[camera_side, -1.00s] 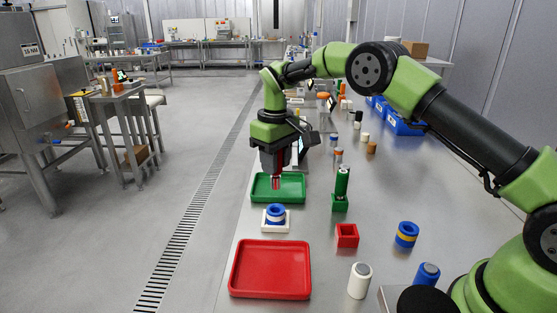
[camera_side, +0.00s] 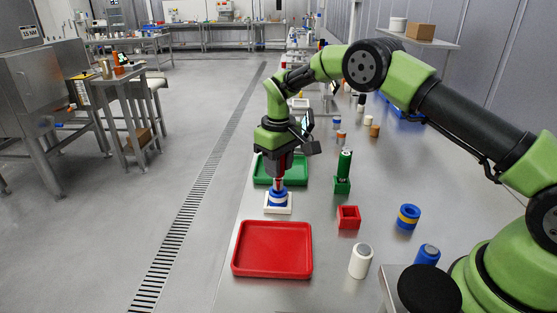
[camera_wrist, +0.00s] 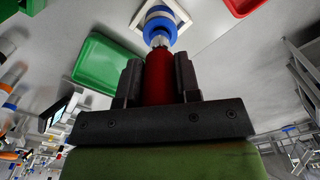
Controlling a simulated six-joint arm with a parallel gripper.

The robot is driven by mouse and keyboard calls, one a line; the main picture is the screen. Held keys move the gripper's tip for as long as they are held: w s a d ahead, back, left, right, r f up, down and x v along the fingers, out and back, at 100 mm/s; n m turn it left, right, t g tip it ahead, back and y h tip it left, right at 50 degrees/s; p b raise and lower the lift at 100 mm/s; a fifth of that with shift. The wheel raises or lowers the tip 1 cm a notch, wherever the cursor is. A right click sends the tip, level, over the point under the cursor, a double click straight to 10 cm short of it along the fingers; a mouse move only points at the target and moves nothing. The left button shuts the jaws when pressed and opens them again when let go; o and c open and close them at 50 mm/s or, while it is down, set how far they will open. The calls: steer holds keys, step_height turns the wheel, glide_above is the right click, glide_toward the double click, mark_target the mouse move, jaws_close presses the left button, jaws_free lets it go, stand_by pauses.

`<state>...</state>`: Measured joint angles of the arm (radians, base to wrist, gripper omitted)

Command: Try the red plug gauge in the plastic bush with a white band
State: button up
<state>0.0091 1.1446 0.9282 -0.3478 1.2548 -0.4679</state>
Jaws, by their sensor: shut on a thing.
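My gripper (camera_side: 279,178) is shut on the red plug gauge (camera_wrist: 158,78), which points down with its silver tip out. The gauge also shows between the fingers in the side view (camera_side: 279,183). The blue plastic bush with a white band (camera_side: 277,199) sits on a white square base (camera_side: 284,211), right below the gripper. It also shows in the wrist view (camera_wrist: 160,32). The gauge's silver tip is at the bush's opening; I cannot tell how far, if at all, it is inside.
A red tray (camera_side: 272,272) lies in front and a green tray (camera_side: 262,178) behind. To the right are a green gauge in a green block (camera_side: 342,186), a red block (camera_side: 348,223), a yellow-banded blue bush (camera_side: 408,217) and a white cylinder (camera_side: 359,264). The table's left edge is close.

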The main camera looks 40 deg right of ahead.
steer(key=shift+f, duration=0.45)
stand_by(0.6)
steer(key=shift+r, duration=0.2)
stand_by(0.5)
steer(key=shift+r, duration=0.35)
steer(key=shift+f, duration=0.4)
stand_by(1.2)
steer(key=shift+r, duration=2.35)
steer(key=shift+d, duration=0.1)
